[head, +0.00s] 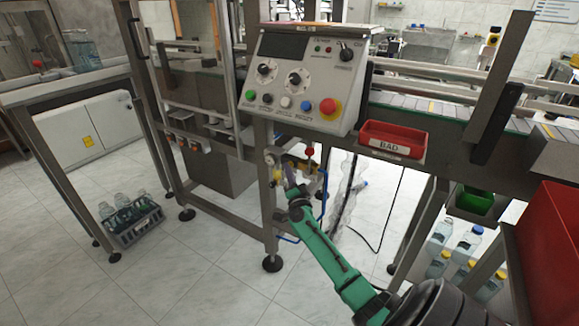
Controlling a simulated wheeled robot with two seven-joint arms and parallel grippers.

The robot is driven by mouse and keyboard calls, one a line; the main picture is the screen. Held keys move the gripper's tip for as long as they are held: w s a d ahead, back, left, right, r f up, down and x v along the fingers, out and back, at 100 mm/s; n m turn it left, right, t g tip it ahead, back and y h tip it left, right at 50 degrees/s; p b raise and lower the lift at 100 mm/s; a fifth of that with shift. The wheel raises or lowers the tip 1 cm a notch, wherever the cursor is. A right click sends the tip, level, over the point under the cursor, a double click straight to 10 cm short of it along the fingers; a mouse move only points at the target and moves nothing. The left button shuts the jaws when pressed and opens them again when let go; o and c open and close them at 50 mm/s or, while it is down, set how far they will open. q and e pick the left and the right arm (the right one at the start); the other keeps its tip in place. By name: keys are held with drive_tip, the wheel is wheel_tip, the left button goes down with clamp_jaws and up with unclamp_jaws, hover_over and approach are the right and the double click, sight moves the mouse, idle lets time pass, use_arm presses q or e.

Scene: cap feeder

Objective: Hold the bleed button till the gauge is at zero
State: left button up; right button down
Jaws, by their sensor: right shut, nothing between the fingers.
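My right arm, green, reaches up from the lower right. Its gripper (289,172) is shut and empty, with its tips up against or just in front of the small air unit (270,160) under the control panel. That unit has small yellow parts and a red knob (310,152) to its right. The bleed button cannot be made out and may be hidden behind the gripper. A gauge dial and its needle are too small to read. I cannot tell whether the fingertips touch the button. My left gripper is out of view.
The control panel (304,75) with knobs, coloured buttons and a red stop button hangs above the gripper. A red BAD tray (393,139) sits to its right. Steel frame legs stand beside the arm. A blue hose and black cable hang nearby. A bottle crate (133,220) is on the floor.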

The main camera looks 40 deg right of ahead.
idle(0.3)
drive_tip(key=shift+s+a+p, duration=0.25)
drive_tip(key=shift+a+p, duration=0.25)
drive_tip(key=shift+a, duration=0.25)
drive_tip(key=a, duration=0.1)
drive_tip(key=s+a+p, duration=0.1)
drive_tip(key=a, duration=0.1)
drive_tip(key=a+p, duration=0.1)
drive_tip(key=shift+s+a, duration=0.25)
drive_tip(key=shift+a, duration=0.15)
